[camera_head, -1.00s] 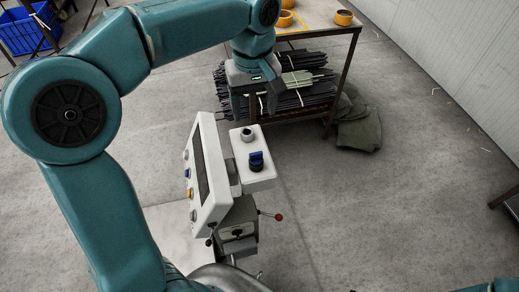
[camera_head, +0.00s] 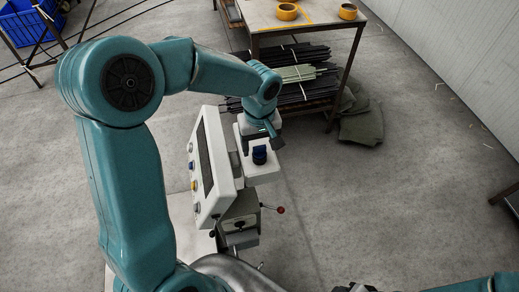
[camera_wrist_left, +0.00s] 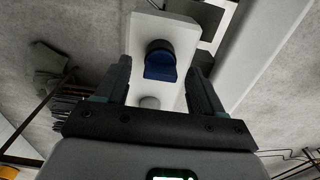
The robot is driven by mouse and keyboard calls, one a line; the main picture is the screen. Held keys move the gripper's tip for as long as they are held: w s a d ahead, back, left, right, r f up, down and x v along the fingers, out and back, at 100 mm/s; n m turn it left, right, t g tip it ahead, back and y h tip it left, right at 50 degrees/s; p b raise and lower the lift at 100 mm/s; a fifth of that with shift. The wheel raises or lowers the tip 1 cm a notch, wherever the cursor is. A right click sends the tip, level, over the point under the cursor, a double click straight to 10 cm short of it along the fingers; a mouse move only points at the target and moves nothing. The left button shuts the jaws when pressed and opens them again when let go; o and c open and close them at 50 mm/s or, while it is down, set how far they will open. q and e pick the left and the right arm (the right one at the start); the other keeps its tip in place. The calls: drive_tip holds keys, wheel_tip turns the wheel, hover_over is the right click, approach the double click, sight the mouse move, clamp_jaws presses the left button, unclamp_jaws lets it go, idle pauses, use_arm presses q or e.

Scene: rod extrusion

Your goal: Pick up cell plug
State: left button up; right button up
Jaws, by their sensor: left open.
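The cell plug (camera_head: 259,155) is a dark round piece with a blue grip, seated on a small white box (camera_head: 264,172). It also shows in the left wrist view (camera_wrist_left: 160,64), blue grip towards the gripper. My left gripper (camera_head: 262,141) is over the box, close to the plug. In the left wrist view its two open fingers (camera_wrist_left: 158,82) stand to either side of the plug's line, with nothing between them gripped. The round fitting behind the plug is hidden by the gripper in the head view. My right arm shows only at the bottom edge, its jaws unclear.
A white control panel (camera_head: 206,165) with coloured buttons stands left of the box. A red-knobbed lever (camera_head: 280,210) sticks out below. Behind is a table (camera_head: 300,22) with tape rolls, and dark rods on its shelf.

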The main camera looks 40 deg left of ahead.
use_arm(q)
drive_tip(key=shift+s+d+f, duration=0.1)
drive_tip(key=shift+s+f, duration=0.05)
drive_tip(key=c, duration=0.9)
drive_tip(key=shift+c, duration=1.1)
